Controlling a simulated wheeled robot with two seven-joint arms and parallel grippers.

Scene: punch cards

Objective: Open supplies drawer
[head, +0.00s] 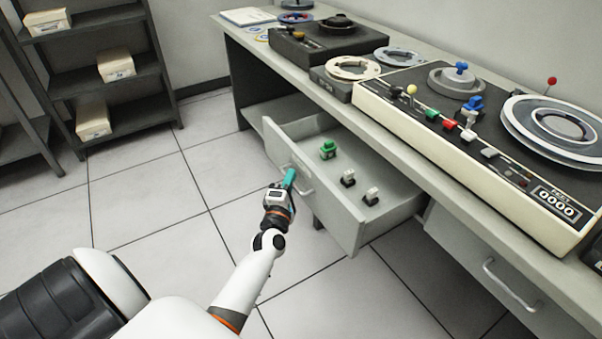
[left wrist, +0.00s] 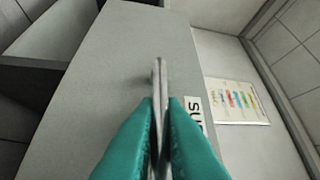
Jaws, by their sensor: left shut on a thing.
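The supplies drawer (head: 340,218) is a grey drawer under the long bench, and it stands pulled out in the head view. A green piece (head: 328,149) and two white-topped pieces, one at the middle (head: 348,178) and one nearer the front right (head: 371,196), sit inside it. My left gripper (head: 290,178) is at the drawer's front, with its teal fingers closed on the metal handle (head: 304,186). In the left wrist view the teal fingers (left wrist: 160,115) pinch the handle bar (left wrist: 159,78) beside a partly hidden label (left wrist: 194,112). My right gripper is not in view.
A second, closed drawer (head: 480,290) with a handle is at the lower right. The bench (head: 240,38) carries a cream machine (head: 450,150) with levers and reels. A dark shelf (head: 110,88) with boxes stands at left. Tiled floor lies open between shelf and drawer.

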